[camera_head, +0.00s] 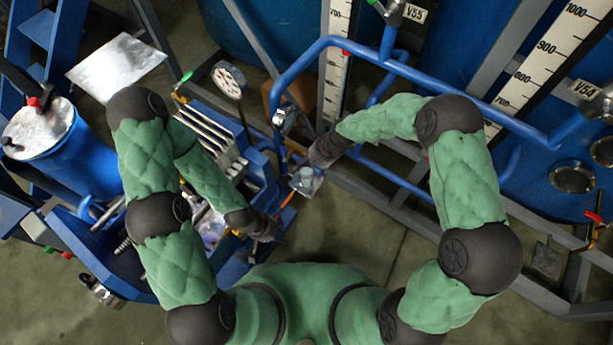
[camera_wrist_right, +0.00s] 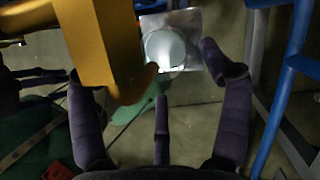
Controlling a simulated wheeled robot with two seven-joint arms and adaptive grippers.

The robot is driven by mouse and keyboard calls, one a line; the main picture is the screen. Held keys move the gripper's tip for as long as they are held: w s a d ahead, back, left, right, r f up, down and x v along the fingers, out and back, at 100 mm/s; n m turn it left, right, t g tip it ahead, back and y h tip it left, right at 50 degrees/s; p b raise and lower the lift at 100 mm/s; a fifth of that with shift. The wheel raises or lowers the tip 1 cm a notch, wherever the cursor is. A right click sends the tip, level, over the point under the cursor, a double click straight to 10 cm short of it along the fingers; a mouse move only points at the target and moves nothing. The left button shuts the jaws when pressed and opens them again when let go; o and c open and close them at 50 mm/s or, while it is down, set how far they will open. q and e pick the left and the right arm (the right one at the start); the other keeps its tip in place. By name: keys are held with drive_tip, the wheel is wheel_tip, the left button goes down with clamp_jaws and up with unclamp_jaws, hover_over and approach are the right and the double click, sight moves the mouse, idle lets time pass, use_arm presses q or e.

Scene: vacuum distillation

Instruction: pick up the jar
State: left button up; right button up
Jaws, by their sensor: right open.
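The jar (camera_head: 306,177) is small and pale, and it stands on a square metal plate (camera_head: 316,188) near the centre of the head view. In the right wrist view, the jar (camera_wrist_right: 165,48) shows from above as a pale round shape on the shiny plate (camera_wrist_right: 186,20). My right gripper (camera_wrist_right: 155,85) is open, its dark fingers spread, with the jar ahead of the fingertips and apart from them. In the head view, my right gripper (camera_head: 318,158) is just above and right of the jar. My left gripper (camera_head: 268,232) is lower left of the jar; its fingers are unclear.
A yellow-orange part (camera_wrist_right: 98,45) stands close on the left of the right wrist view, reaching near the jar. Blue pipes (camera_head: 330,42) and grey frame beams lie right of the jar. A pressure gauge (camera_head: 229,80) is at upper left. Open floor (camera_head: 350,235) lies below.

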sight(306, 169)
drive_tip(key=b+x, duration=0.2)
drive_tip(key=x, duration=0.2)
drive_tip(key=shift+w+f, duration=0.1)
drive_tip(key=shift+f, duration=0.15)
drive_tip(key=shift+r, duration=0.1)
drive_tip(key=c, duration=1.3)
